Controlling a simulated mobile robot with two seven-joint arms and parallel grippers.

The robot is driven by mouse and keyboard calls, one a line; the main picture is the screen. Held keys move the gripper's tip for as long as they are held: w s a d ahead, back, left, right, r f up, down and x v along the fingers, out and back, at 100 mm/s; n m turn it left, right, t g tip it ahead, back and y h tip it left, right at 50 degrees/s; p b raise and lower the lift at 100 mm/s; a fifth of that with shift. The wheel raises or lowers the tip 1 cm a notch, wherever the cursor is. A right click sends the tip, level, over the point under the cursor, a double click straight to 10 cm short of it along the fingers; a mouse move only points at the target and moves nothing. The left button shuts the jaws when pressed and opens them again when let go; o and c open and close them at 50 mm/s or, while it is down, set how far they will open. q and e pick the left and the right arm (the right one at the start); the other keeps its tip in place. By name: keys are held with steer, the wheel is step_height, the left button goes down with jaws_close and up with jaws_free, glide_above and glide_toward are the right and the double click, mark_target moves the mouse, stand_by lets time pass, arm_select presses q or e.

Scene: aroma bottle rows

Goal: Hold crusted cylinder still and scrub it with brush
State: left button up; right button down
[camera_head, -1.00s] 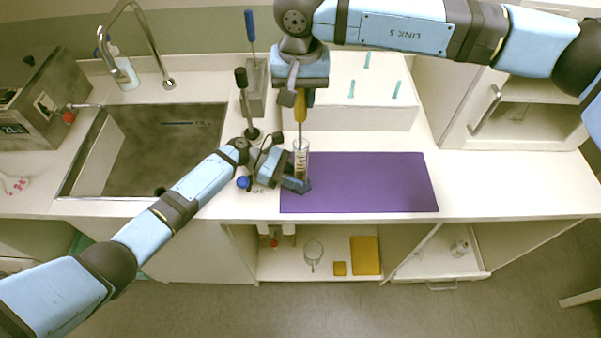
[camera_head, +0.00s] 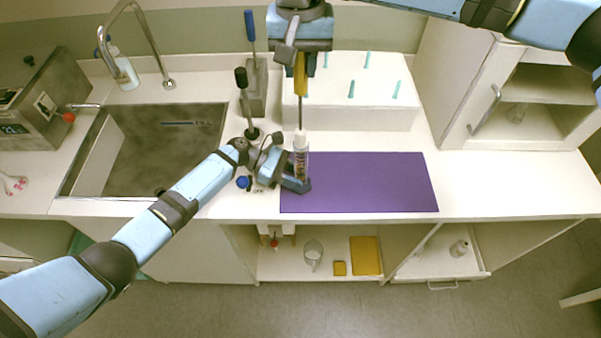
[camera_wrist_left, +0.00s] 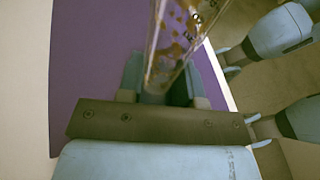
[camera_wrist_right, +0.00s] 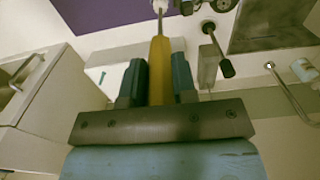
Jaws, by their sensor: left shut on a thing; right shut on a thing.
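The crusted cylinder (camera_head: 301,163) is a clear tube with brown specks, standing upright at the left end of the purple mat. My left gripper (camera_head: 296,184) is shut on its lower part; the specks show closely in the left wrist view on the cylinder (camera_wrist_left: 176,38). My right gripper (camera_head: 300,68) is above it, shut on the yellow handle of the brush (camera_head: 300,82). The handle also shows between the fingers in the right wrist view (camera_wrist_right: 161,70). The brush's thin shaft points down to the cylinder's mouth, with a white bristle head at the top of the cylinder.
The purple mat (camera_head: 375,182) is otherwise clear. A grey holder (camera_head: 257,90) with a blue-handled tool and a black-handled tool stand left of the brush. A white box with teal pegs (camera_head: 350,115) is behind. The sink (camera_head: 150,145) is at left.

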steer(key=shift+r, duration=0.25)
steer(key=shift+r, duration=3)
arm_select(q)
steer(key=o, duration=0.8)
steer(key=v, duration=1.2)
steer(key=shift+w, duration=0.1)
